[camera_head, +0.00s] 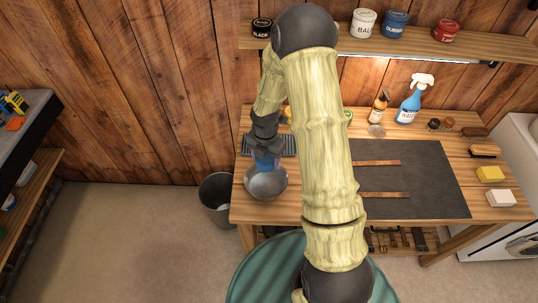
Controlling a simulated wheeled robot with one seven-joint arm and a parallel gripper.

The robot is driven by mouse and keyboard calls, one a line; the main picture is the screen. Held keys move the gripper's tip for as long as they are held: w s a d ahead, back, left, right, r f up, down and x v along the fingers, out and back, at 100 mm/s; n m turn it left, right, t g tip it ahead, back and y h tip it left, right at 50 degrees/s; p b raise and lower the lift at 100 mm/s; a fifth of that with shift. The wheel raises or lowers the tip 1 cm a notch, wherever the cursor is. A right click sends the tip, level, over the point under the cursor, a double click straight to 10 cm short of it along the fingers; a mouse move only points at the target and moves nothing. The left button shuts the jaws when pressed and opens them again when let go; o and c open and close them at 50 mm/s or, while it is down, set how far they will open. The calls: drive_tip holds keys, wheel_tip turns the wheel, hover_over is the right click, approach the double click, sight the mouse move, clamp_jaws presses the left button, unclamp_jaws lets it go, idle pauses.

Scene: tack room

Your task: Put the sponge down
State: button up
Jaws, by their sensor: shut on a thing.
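My gripper (265,148) is at the left end of the wooden workbench, pointing down and shut on a small blue thing (266,163). I cannot tell from its shape whether this is the sponge. The blue thing is over the back part of a round grey metal bowl (266,185); I cannot tell whether it touches the bowl. A yellow sponge-like block (490,174) lies at the right end of the bench, apart from my gripper. My arm hides the middle of the bench.
A dark mat (430,185) with brown straps covers the bench's middle. A blue spray bottle (411,103) and amber bottle (379,107) stand behind it. Brushes and a white block (500,198) lie at the right. A bin (217,197) stands left; a shelf (450,47) with tins hangs above.

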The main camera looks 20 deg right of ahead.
drive_tip(key=m, duration=0.2)
drive_tip(key=w+d+f+m+b, duration=0.1)
drive_tip(key=m, duration=0.1)
drive_tip(key=f+m, duration=0.1)
drive_tip(key=m, duration=0.1)
drive_tip(key=shift+w+d+m, duration=0.15)
drive_tip(key=shift+d+m, duration=0.2)
drive_tip(key=shift+m, duration=0.05)
drive_tip(key=m, duration=0.2)
drive_tip(key=d+m+b, duration=0.1)
drive_tip(key=shift+w+f+m, duration=0.3)
drive_tip(key=shift+f+m, duration=0.05)
drive_tip(key=shift+m, duration=0.05)
drive_tip(key=w+d+f+m+b, duration=0.2)
drive_tip(key=d+f+m, duration=0.1)
drive_tip(key=m, duration=1.4)
drive_tip(key=shift+w+d+f, duration=0.3)
drive_tip(key=shift+d, duration=0.35)
